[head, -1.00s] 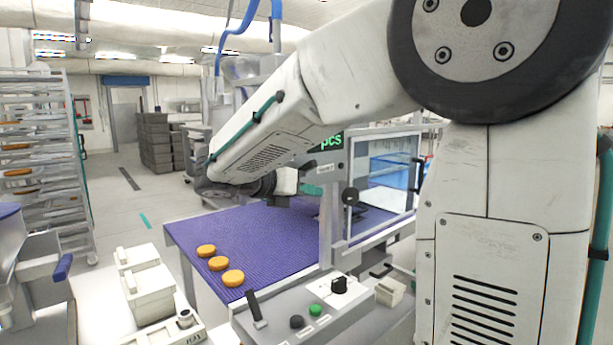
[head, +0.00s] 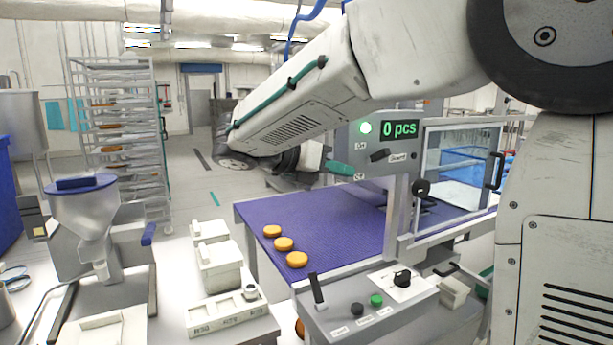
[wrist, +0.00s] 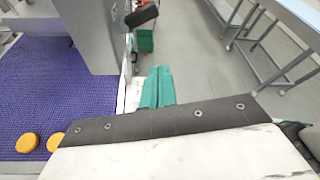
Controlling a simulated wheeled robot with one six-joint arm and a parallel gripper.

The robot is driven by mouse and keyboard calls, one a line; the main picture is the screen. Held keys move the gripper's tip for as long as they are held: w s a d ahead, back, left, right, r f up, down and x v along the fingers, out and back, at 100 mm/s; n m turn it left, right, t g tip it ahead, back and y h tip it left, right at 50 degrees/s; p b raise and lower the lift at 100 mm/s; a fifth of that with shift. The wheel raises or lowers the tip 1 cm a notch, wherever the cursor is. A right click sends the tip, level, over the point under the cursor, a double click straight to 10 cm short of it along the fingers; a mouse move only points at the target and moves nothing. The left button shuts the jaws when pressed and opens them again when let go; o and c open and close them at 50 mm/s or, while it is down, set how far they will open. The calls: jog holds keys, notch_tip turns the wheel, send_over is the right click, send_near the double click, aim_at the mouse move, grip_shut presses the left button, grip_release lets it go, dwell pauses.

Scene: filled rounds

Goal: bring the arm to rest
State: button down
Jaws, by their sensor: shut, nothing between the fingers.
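My gripper (wrist: 157,88) shows in the wrist view as two green fingers pressed together, with nothing between them. In the head view its green fingers (head: 341,168) reach in front of the machine's panel, above the purple belt. My white arm spans the upper middle and right of the head view. The fingers look clear of the belt; whether they touch the panel I cannot tell.
Several orange rounds (head: 284,244) lie on the purple belt (head: 340,215). A control box (head: 365,312) stands in front, a funnel machine (head: 88,205) at left, and a tray rack (head: 115,140) behind.

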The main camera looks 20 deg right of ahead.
jog(key=s+a+f+m+y, duration=0.2)
jog(key=s+f+m+y, duration=0.5)
jog(key=s+f+m, duration=0.35)
jog(key=s+a+f+m+t+y, duration=0.1)
jog(key=s+f+m+y, duration=0.1)
jog(key=s+m, duration=0.3)
jog(key=s+a+f+m+t+y, duration=0.1)
jog(key=s+a+f+m+y, duration=0.1)
jog(key=s+m+y, duration=0.3)
jog(key=s+f, duration=0.1)
jog(key=s, duration=0.3)
jog(key=shift+s+a+m, duration=0.25)
jog(key=shift+s+m, duration=0.1)
